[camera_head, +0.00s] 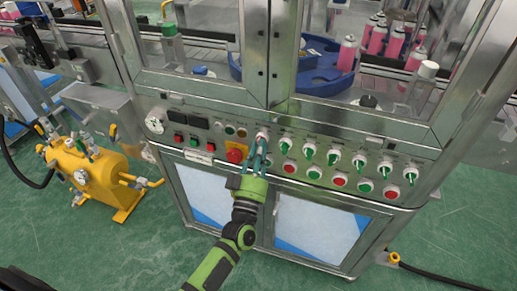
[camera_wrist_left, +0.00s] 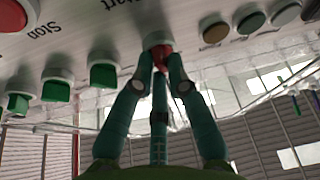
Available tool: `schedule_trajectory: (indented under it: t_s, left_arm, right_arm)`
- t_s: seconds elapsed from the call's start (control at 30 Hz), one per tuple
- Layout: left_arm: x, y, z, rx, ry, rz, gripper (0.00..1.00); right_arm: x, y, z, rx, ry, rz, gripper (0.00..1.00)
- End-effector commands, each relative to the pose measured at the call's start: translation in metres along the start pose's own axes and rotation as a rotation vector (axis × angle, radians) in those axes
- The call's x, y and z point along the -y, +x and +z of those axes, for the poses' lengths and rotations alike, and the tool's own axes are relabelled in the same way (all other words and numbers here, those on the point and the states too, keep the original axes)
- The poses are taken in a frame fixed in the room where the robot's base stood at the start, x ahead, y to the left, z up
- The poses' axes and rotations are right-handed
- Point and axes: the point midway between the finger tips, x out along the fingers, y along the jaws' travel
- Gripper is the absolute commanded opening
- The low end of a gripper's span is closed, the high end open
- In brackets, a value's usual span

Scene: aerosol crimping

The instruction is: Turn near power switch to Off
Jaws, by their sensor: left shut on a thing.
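My left gripper (camera_head: 259,152) reaches up to the control panel in the head view, with its fingers at a switch in the upper row. In the left wrist view the fingertips (camera_wrist_left: 161,75) are closed on both sides of a red switch knob (camera_wrist_left: 161,54) with a pale round collar. This power switch also shows in the head view, where its collar (camera_head: 262,136) peeks out above the fingers. The fingers hide most of the knob, so its exact angle is hard to tell. My right gripper is in neither view.
A red emergency button (camera_head: 235,155) sits just left of the gripper. Several green-handled switches (camera_head: 309,151) line the panel to the right, with round red and green buttons (camera_head: 339,181) below. A yellow tank (camera_head: 95,178) stands on the floor at left.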

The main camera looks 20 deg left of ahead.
Motion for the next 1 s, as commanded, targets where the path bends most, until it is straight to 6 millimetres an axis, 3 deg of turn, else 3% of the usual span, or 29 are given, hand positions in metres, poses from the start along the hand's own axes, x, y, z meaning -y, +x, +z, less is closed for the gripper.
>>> schedule_trajectory:
  t_s: [0.4,1.0]
  left_arm:
    - [-0.0022,0.0006,-0.0017,0.001,-0.23,-0.095,0.0]
    - [-0.0021,0.0005,-0.0013,0.001,-0.286,-0.118,0.0]
  right_arm:
    - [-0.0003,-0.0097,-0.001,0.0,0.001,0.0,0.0]
    - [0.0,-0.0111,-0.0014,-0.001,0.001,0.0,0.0]
